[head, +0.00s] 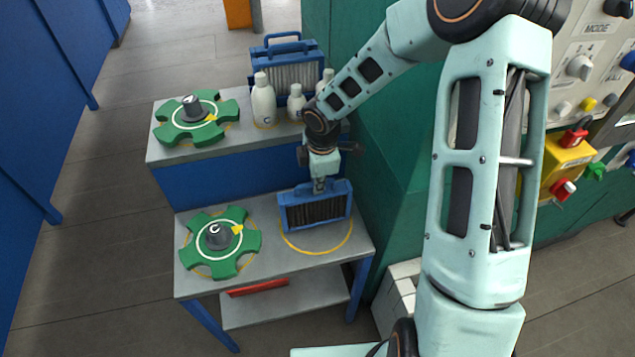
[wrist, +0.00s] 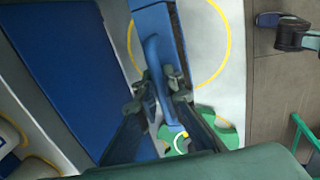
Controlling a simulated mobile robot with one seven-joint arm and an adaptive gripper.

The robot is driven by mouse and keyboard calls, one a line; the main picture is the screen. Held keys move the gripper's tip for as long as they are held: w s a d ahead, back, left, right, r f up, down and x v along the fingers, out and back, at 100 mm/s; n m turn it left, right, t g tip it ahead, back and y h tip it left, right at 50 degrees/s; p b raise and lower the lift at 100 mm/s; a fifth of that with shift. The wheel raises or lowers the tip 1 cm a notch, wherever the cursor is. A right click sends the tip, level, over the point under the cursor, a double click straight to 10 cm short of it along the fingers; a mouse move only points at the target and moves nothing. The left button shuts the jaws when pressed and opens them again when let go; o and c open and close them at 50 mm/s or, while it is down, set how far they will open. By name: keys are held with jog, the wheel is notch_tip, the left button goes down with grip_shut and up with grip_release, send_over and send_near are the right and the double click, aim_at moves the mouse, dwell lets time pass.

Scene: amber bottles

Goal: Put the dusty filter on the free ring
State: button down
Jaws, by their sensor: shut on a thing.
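The dusty filter (head: 315,210) has a blue frame and dark, brownish pleats. It is upright over the back part of a yellow ring (head: 320,253) on the lower bench, at its right end. I cannot tell whether its base touches the bench. My gripper (head: 319,185) is above it, shut on its top handle. In the wrist view my gripper (wrist: 158,98) has a finger on each side of the blue handle (wrist: 155,62). The ring (wrist: 229,45) shows to the right of the filter there; part of it is hidden behind the filter.
A second blue filter (head: 290,72) with paler pleats stands on the upper shelf behind white bottles (head: 263,100). Green star-shaped fixtures sit on the upper shelf (head: 170,130) and lower bench left (head: 208,262). A green cabinet wall (head: 385,190) is close on the right.

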jog(key=shift+f+b, duration=0.3)
jog(key=shift+f, duration=0.05)
jog(key=c, duration=2)
grip_release()
jog(key=r, duration=0.4)
jog(key=s+r, duration=0.1)
jog(key=r, duration=0.3)
jog(key=s+r, duration=0.1)
jog(key=r, duration=0.2)
jog(key=shift+s+d+r, duration=0.15)
jog(key=shift+d+r, duration=0.1)
jog(key=shift+r, duration=0.15)
